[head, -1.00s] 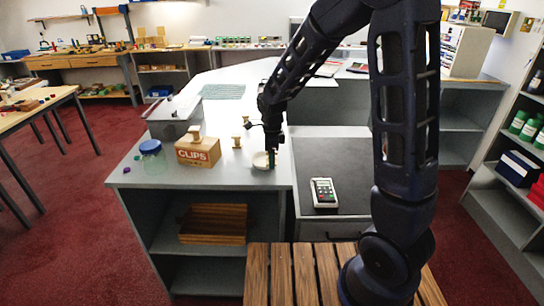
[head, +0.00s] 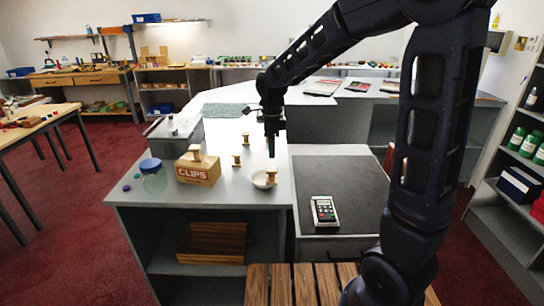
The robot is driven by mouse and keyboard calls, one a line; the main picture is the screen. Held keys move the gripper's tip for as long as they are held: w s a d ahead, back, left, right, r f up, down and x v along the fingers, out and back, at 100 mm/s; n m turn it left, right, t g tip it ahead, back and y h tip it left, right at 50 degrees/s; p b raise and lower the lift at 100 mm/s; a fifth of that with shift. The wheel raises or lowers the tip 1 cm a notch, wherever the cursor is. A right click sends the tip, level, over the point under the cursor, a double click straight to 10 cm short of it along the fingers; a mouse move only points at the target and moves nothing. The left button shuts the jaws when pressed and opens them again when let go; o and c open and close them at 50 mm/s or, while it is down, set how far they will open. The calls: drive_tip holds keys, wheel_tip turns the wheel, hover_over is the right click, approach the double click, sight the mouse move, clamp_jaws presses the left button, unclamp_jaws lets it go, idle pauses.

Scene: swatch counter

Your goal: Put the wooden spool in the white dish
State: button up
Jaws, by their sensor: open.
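The small white dish (head: 259,181) is on the grey counter near its right edge. A pale wooden spool (head: 271,177) stands upright at the right side of the dish. It looks to be inside the rim, but its base is too small to make out. My gripper (head: 271,151) is open, pointing down, above that spool and apart from it. More spools of the same kind stand on the counter, one left of the dish (head: 237,160) and one farther back (head: 245,138). Another (head: 196,152) is on top of the CLIPS box.
The cardboard CLIPS box (head: 198,170) and a blue-lidded jar (head: 152,177) stand left of the dish. A grey bin (head: 174,132) is behind them. A card reader (head: 324,211) lies on the lower dark surface (head: 345,180) at right, which is otherwise clear.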

drive_tip(key=shift+r, duration=0.5)
drive_tip(key=s+d+r+n+t, duration=0.1)
drive_tip(key=s+d+r+n, duration=0.25)
drive_tip(key=d, duration=0.55)
drive_tip(key=s+d+r+n+t, duration=0.1)
drive_tip(key=s+d+r+n, duration=0.1)
drive_tip(key=d+r+n, duration=0.45)
drive_tip(key=s+d+f+n+t, duration=0.2)
drive_tip(key=s+d+n, duration=0.6)
drive_tip(key=s+d, duration=0.4)
drive_tip(key=shift+d+f+t, duration=0.25)
drive_tip(key=shift+d+t, duration=0.05)
drive_tip(key=shift+d, duration=0.15)
